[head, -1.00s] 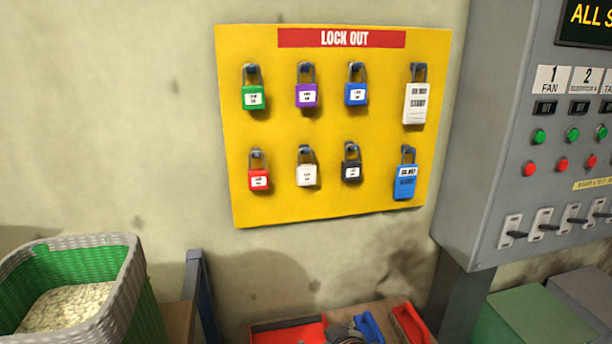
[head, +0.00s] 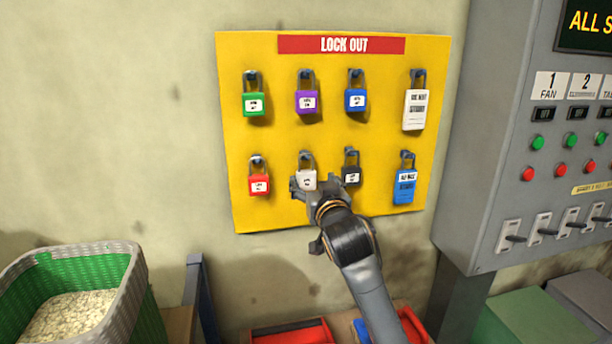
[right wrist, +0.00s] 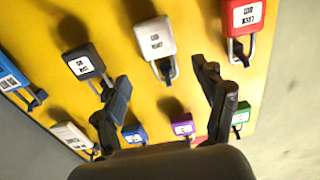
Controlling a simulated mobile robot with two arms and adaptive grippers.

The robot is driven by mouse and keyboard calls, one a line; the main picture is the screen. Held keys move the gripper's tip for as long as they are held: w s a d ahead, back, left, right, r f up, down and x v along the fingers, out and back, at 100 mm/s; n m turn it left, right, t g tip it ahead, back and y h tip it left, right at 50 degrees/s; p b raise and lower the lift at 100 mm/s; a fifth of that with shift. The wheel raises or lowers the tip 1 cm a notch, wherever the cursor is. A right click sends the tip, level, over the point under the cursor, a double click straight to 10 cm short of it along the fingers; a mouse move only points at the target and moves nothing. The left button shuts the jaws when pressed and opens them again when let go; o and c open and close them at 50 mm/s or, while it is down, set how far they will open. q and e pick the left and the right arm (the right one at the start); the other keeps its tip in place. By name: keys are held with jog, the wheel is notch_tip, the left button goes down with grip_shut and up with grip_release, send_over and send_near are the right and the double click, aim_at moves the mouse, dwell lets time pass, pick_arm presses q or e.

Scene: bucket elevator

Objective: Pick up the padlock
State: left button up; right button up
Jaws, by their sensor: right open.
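A yellow LOCK OUT board (head: 280,120) on the wall holds several padlocks on hooks. The white padlock (head: 306,179) hangs in the lower row, and it also shows in the right wrist view (right wrist: 155,40). My right gripper (head: 314,188) is at this padlock, partly in front of it in the head view. In the right wrist view the gripper's two fingers (right wrist: 161,76) are apart with nothing held, and the white padlock lies beyond the gap. The black padlock (head: 351,174) and red padlock (head: 259,183) hang on either side. My left gripper is not in view.
Green (head: 253,103), purple (head: 306,101) and blue (head: 355,99) padlocks hang above. Larger white (head: 415,108) and blue (head: 404,186) lockout pieces hang at right. A grey control cabinet (head: 480,150) stands right of the board. A basket (head: 138,270) stands lower left.

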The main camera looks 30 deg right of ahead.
aim_at(307, 173)
jog(key=shift+p+x, duration=0.85)
jog(key=shift+x, duration=2.45)
jog(key=shift+a+f, duration=0.15)
jog(key=shift+f, duration=0.05)
jog(key=c, duration=1.3)
jog(key=shift+r, duration=0.1)
jog(key=shift+r, duration=0.45)
jog(key=shift+s+r+b, duration=0.2)
jog(key=shift+b, duration=0.15)
jog(key=b+v, duration=0.2)
jog(key=v, duration=1.5)
jog(key=shift+s, duration=0.3)
